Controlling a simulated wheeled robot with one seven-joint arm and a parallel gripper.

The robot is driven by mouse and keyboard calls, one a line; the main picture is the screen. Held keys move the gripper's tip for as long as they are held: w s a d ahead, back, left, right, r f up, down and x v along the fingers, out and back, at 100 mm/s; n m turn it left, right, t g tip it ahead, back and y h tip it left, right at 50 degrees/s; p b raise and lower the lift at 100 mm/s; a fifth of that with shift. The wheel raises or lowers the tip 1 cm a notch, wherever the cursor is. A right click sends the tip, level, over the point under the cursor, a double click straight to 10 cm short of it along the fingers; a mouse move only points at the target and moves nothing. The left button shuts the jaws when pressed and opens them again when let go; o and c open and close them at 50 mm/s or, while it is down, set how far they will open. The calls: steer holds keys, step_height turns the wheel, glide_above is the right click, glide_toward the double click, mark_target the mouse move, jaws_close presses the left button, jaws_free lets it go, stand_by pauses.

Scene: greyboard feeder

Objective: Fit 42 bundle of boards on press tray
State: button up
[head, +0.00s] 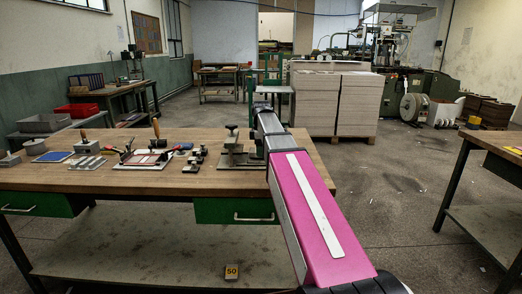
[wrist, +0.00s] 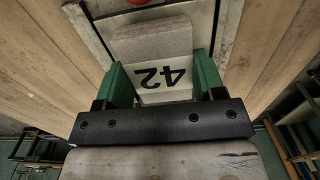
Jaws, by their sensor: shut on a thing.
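The bundle of boards (wrist: 150,42) is a grey block with a white label reading 42, upside down in the wrist view. My gripper (wrist: 164,80) has its two green fingers on either side of the bundle, shut on it. A grey surface with a thin raised edge (wrist: 98,32) lies around the bundle's far part; it may be the press tray, but I cannot tell whether the bundle touches it. In the head view my arm reaches over the bench, and the bundle and fingers cannot be made out.
The wooden bench (head: 115,178) holds a small clamp press (head: 238,155), black blocks (head: 193,162) and a red-framed plate (head: 147,158). Grey and red bins (head: 76,111) stand at the left. Tall board stacks (head: 335,103) stand behind. Open floor lies right of the bench.

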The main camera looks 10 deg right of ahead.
steer(key=shift+f, duration=0.5)
stand_by(1.7)
steer(key=o, duration=1)
steer(key=shift+r, duration=0.1)
step_height(320, 180, up, 10)
steer(key=shift+f, duration=0.25)
steer(key=shift+r, duration=0.55)
